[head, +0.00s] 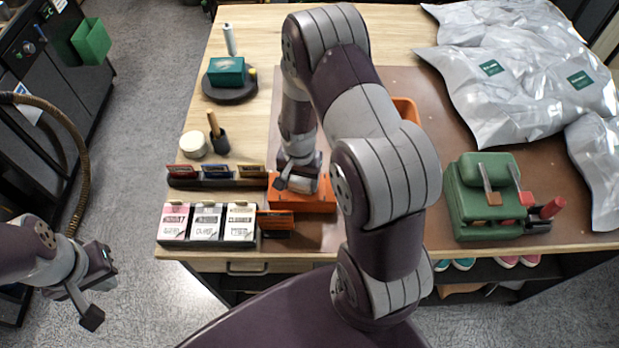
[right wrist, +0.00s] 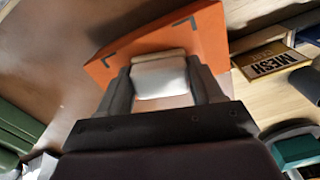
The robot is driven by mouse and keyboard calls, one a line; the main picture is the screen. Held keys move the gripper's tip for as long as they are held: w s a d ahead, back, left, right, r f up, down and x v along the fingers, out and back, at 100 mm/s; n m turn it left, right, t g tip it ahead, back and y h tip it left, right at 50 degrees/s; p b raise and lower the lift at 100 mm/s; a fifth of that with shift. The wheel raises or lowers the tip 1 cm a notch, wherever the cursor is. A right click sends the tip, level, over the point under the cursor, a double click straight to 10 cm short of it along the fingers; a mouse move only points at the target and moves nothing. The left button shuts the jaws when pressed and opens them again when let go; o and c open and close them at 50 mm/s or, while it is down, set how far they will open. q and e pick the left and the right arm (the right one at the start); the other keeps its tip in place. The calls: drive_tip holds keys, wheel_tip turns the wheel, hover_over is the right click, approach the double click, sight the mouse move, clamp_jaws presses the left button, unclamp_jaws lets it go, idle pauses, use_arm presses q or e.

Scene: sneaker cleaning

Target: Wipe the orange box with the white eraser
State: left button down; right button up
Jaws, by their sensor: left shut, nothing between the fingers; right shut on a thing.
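The orange box (head: 318,203) sits near the table's front edge in the head view, partly hidden by my right arm. In the right wrist view the orange box (right wrist: 207,42) lies just beyond the fingers and bears dark corner marks. My right gripper (head: 299,185) is shut on the white eraser (right wrist: 158,80), which has a tan strip along its far edge. The eraser is over or against the box; I cannot tell whether they touch. My left gripper (head: 93,312) is shut and empty, off the table at the lower left.
Three small labelled boxes (head: 207,222) and a card rack (head: 215,178) stand left of the orange box. A green device (head: 485,195) stands at right, silver bags (head: 510,75) behind it. Another orange item (head: 406,108) shows behind my arm. A dark brush holder (head: 219,143) stands at left.

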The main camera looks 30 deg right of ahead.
drive_tip(key=shift+w+a+f, duration=0.15)
drive_tip(key=shift+w+a, duration=0.05)
drive_tip(key=shift+a, duration=0.3)
drive_tip(key=shift+c, duration=0.4)
drive_tip(key=shift+w, duration=0.1)
drive_tip(key=shift+d+p, duration=0.25)
drive_tip(key=shift+p, duration=0.05)
drive_tip(key=shift+s+d, duration=0.6)
drive_tip(key=shift+d, duration=0.2)
drive_tip(key=shift+s+d+p, duration=0.3)
drive_tip(key=shift+s+d, duration=0.05)
drive_tip(key=shift+d, duration=0.2)
drive_tip(key=shift+w+a, duration=0.55)
drive_tip(key=shift+a, duration=0.3)
drive_tip(key=shift+w+a, duration=0.55)
drive_tip(key=shift+a, duration=0.3)
